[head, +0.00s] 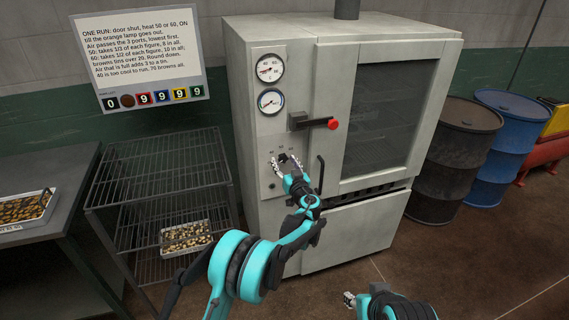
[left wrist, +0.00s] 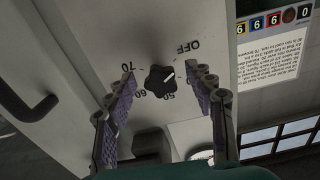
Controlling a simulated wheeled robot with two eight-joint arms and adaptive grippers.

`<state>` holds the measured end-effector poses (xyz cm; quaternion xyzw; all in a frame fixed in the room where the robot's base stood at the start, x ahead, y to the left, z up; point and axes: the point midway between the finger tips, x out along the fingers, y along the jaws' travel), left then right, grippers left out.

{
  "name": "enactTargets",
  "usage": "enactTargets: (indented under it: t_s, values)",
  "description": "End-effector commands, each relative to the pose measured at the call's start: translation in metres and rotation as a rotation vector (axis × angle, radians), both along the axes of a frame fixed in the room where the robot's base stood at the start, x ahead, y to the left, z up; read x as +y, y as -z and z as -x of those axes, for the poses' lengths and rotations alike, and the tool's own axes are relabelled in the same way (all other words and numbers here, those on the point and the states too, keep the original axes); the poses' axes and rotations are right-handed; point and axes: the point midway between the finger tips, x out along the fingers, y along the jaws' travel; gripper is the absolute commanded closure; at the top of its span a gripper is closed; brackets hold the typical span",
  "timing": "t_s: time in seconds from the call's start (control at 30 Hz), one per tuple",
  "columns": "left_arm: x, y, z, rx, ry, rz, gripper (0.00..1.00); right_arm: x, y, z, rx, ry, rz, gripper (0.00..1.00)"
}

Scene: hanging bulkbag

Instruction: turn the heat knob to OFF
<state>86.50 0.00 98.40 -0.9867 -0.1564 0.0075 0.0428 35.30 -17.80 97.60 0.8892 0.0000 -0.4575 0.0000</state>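The black heat knob (left wrist: 158,79) sits on the oven's front panel and shows in the left wrist view, which is upside down. Its white pointer line points right and slightly up, between the OFF and 50 marks. The labels OFF, 70, 60 and 50 are readable around it. My left gripper (left wrist: 162,76) is open, with one finger on each side of the knob and visible gaps between. In the head view my left gripper (head: 289,160) is at the panel and largely hides the knob. My right gripper (head: 350,299) is partly visible at the bottom edge.
The oven (head: 292,85) has two gauges, a red-tipped latch (head: 333,124) and a vertical handle (head: 320,173) just right of my left gripper. A wire rack (head: 150,200) with a tray stands at left. Barrels (head: 453,155) stand at right.

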Motion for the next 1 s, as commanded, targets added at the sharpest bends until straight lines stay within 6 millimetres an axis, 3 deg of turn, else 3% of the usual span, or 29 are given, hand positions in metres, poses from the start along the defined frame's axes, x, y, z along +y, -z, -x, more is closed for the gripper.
enactTargets:
  t_s: [0.2,0.33,0.73,1.0]
  values:
    - [0.000,-0.001,0.001,-0.001,0.000,-0.001,0.47,0.000,0.000,0.000,0.000,0.000,0.000,0.60]
    - [-0.005,-0.001,0.012,0.000,0.002,-0.002,0.47,0.000,0.000,0.000,0.000,0.000,0.000,0.60]
    - [-0.030,0.000,0.090,0.000,0.003,-0.001,0.47,0.000,0.000,0.000,0.000,0.000,0.000,0.60]
    - [-0.037,0.000,0.114,0.000,0.001,-0.001,0.47,0.000,0.000,0.000,0.000,0.000,0.000,0.60]
